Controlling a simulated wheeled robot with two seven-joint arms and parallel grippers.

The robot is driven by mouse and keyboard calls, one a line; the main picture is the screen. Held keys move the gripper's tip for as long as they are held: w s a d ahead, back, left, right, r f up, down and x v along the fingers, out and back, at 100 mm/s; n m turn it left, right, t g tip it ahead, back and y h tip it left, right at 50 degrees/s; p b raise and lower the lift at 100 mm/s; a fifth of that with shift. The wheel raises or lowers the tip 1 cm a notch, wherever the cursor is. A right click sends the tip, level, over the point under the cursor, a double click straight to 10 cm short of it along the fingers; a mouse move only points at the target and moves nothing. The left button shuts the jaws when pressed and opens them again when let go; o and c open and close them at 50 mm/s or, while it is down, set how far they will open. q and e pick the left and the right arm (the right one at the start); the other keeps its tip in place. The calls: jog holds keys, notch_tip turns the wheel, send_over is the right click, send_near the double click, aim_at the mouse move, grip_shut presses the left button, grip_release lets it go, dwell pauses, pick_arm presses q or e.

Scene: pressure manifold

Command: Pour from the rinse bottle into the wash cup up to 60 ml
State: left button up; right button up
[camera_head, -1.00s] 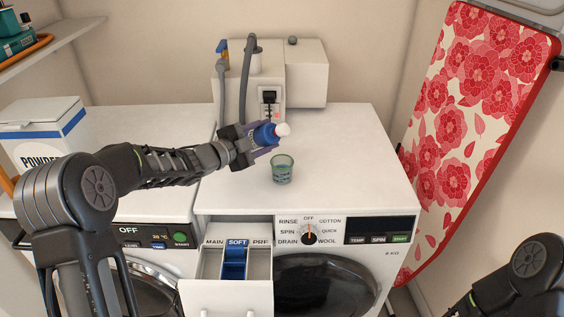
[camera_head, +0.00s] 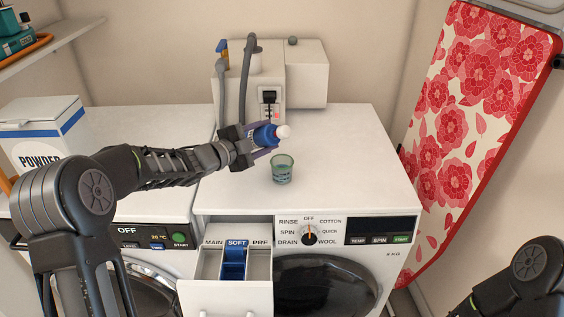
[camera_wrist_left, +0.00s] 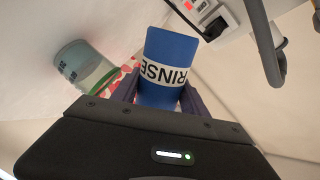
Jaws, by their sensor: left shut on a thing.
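The wash cup (camera_head: 282,171), clear and green-tinted with markings, stands upright on the washer top, just below and slightly right of the bottle's end. I cannot read its level. In the left wrist view the bottle (camera_wrist_left: 168,60) with its RINSE label sits between the fingers, and the cup (camera_wrist_left: 85,65) shows beside it. No stream is clearly visible. My right gripper is out of view.
A white manifold box (camera_head: 305,75) with grey hoses (camera_head: 246,75) stands behind the bottle. A POWDER box (camera_head: 42,135) is at left. A detergent drawer (camera_head: 225,297) is open in front. The washer top (camera_head: 350,150) is clear at right, beside a flowered ironing board (camera_head: 470,120).

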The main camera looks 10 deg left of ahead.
pick_arm(q)
jog(key=shift+f+m+b, duration=0.2)
jog(key=shift+m+b, duration=0.2)
jog(key=shift+b, duration=0.25)
dwell(0.5)
jog(key=shift+d+r+m+y+b, duration=0.1)
jog(key=shift+r+m+y+b, duration=0.15)
jog(key=shift+m+b, duration=0.35)
dwell(1.2)
jog(key=r+n+p, duration=0.1)
jog(key=n+p, duration=0.1)
jog(key=p, duration=0.3)
jog(key=shift+r+n, duration=0.3)
jog(key=shift+a+f+n+h, duration=0.2)
jog(key=shift+f+n+h, duration=0.3)
jog(key=shift+f, duration=0.25)
jog(key=shift+d, duration=0.1)
